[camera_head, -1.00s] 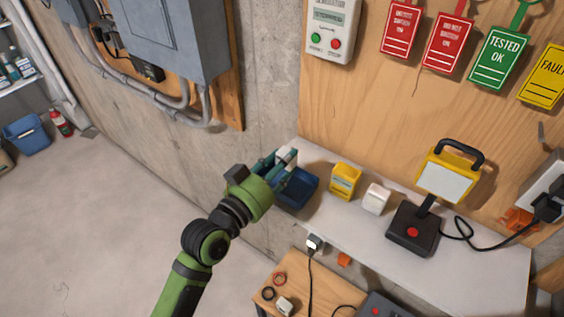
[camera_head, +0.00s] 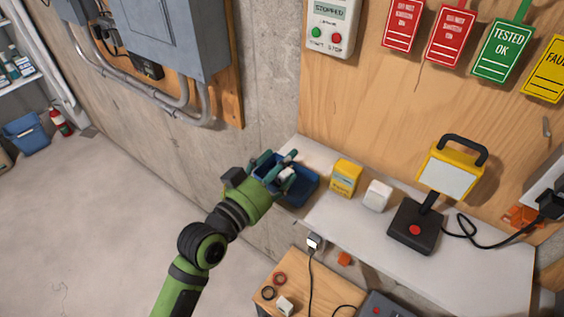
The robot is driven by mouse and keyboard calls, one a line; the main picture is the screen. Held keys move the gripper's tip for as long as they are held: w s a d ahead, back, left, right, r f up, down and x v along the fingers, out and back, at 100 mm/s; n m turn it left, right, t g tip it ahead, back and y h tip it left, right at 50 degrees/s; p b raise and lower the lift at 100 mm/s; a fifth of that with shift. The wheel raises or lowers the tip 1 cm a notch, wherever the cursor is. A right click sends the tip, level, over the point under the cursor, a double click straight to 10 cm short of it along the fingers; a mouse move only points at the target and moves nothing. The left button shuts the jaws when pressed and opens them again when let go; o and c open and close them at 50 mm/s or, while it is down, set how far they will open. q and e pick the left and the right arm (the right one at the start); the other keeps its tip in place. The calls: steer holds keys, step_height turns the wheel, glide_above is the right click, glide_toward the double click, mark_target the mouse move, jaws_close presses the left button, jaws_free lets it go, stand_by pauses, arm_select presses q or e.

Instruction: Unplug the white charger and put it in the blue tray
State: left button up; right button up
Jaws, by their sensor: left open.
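My left gripper (camera_head: 284,168) is open above the blue tray (camera_head: 304,197) at the left end of the white shelf. A small white block, which looks like the white charger (camera_head: 287,175), shows between its fingers, over or in the tray. I cannot tell whether it touches the tray floor, as the fingers hide part of the tray. My right gripper is not in view.
A yellow box (camera_head: 345,178), a white cube (camera_head: 377,196) and a yellow work lamp (camera_head: 449,175) stand along the shelf (camera_head: 355,228). Below, a black-corded plug (camera_head: 314,241) is at the wall, above a wooden table (camera_head: 292,270).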

arm_select(q)
steer(key=v, duration=1.1)
steer(key=shift+s, duration=0.2)
